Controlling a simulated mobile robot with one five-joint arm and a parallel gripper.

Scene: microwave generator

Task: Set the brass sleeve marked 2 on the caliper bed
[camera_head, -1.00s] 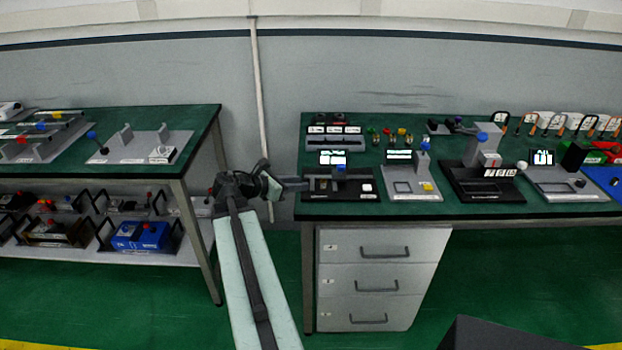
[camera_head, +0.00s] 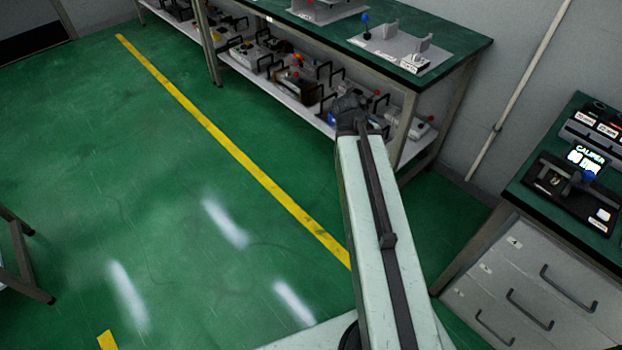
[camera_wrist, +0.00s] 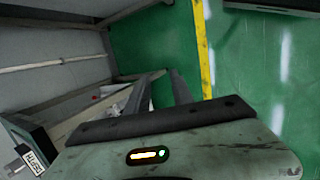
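The caliper station (camera_head: 545,188) is a dark base with a blue knob and a lit screen reading CALIPER (camera_head: 585,160). It stands near the front edge of the right bench, at the right edge of the head view. A small pale-brass spot shows on its base, too small to identify. I cannot make out a brass sleeve marked 2 in either current view. My gripper (camera_head: 350,108) is in front of the left bench's lower shelf, well left of the caliper.
The left bench (camera_head: 455,40) carries a grey fixture plate (camera_head: 405,50). Its lower shelf (camera_head: 285,92) holds several handled boxes. A drawer cabinet (camera_head: 530,285) stands under the right bench (camera_head: 540,145). Open green floor with a yellow line (camera_head: 235,155) lies to the left.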

